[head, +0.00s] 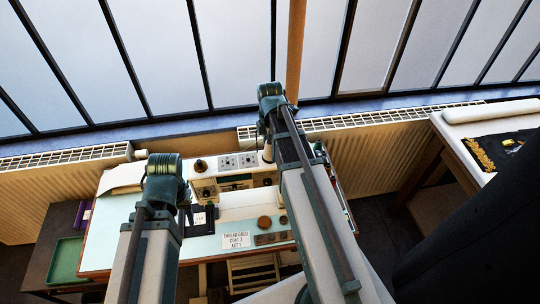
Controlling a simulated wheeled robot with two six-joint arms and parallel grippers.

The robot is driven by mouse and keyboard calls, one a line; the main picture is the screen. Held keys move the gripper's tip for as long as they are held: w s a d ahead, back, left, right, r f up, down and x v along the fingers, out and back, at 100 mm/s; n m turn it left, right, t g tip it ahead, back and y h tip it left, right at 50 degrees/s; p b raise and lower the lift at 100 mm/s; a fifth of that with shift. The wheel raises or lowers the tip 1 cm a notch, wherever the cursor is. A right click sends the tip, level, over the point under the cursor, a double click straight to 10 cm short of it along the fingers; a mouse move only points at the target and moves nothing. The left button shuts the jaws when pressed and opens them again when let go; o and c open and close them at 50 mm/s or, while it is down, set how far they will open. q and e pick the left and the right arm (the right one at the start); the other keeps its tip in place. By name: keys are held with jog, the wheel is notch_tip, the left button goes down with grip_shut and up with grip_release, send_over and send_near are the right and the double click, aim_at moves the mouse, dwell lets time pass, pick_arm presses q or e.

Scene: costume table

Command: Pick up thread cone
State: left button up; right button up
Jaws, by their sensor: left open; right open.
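I cannot pick out the thread cone with certainty. A pale upright shape (268,152) shows beside my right arm at the back of the costume table (105,248); it is too small to identify. A white card (236,240) with printed lettering lies at the table's front.
A panel with dials (236,162) stands at the back. A brown round piece (264,222) and a dark strip (272,238) lie near the card. A green tray (67,262) is at far left. A side table (480,130) holds dark cloth with gold trim. Radiators and windows close the back.

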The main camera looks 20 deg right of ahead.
jog(key=shift+f, duration=0.55)
pick_arm(q)
jog(key=shift+f, duration=0.4)
pick_arm(e)
jog(key=shift+r, duration=0.15)
jog(key=shift+c, duration=0.2)
grip_shut()
pick_arm(q)
jog(key=shift+r, duration=0.15)
pick_arm(e)
jog(key=shift+r, duration=0.1)
pick_arm(q)
notch_tip(320, 180, up, 10)
jog(key=p, duration=1)
pick_arm(e)
notch_tip(320, 180, up, 10)
jog(key=shift+f, duration=0.1)
